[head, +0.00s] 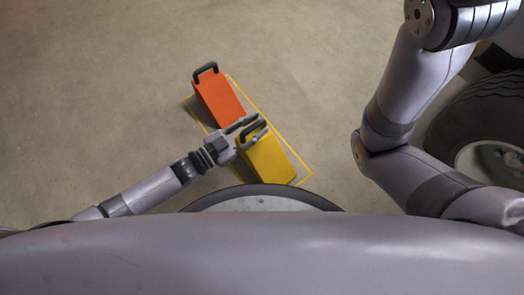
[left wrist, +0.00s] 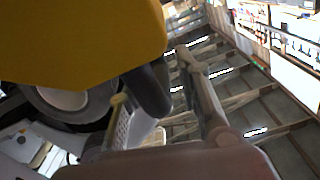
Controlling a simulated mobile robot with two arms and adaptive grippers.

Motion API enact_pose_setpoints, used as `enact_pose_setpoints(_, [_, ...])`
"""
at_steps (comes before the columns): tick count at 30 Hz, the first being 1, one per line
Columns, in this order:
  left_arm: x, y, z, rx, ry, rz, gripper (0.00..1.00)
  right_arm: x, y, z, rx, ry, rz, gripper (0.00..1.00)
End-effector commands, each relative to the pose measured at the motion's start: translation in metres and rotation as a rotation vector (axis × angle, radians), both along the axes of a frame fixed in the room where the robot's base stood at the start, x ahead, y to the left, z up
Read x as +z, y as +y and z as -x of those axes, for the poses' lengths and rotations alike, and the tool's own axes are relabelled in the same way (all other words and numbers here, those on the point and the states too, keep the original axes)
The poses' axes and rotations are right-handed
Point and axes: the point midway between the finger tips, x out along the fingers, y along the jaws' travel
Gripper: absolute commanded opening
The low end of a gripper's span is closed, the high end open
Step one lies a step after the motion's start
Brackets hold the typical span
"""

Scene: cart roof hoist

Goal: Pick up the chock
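A yellow chock (head: 266,160) with a dark handle (head: 253,131) stands on the floor inside a yellow outline. An orange chock (head: 218,100) with a black handle (head: 205,70) stands beside it, farther from me. My left gripper (head: 257,126) is at the yellow chock's handle, its fingers spread. In the left wrist view the yellow chock (left wrist: 80,35) fills the upper left, and its dark handle (left wrist: 150,90) lies between the two fingers, with a clear gap to the right finger. Contact with the left finger is hard to tell. My right gripper is out of view.
The yellow floor outline (head: 306,180) surrounds both chocks. A large black tyre (head: 475,115) stands at the right, behind my right arm. The concrete floor (head: 100,90) to the left is clear.

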Motion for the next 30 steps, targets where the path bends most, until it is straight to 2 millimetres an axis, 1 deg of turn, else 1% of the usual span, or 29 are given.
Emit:
enact_pose_setpoints(1, [-0.0003,0.0002,0.0001,0.0,0.0,0.0,0.26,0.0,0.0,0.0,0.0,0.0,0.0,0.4])
enact_pose_setpoints(12, [-0.0005,0.0002,0.0004,0.0,0.0,0.0,0.01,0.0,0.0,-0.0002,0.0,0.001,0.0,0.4])
enact_pose_setpoints(13, [-0.0006,0.0002,0.0005,0.0,0.0,0.0,0.0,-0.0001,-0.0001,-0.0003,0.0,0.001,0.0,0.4])
enact_pose_setpoints(30, [-0.001,-0.0002,0.0014,-0.002,0.002,-0.001,0.0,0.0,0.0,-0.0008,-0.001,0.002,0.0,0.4])
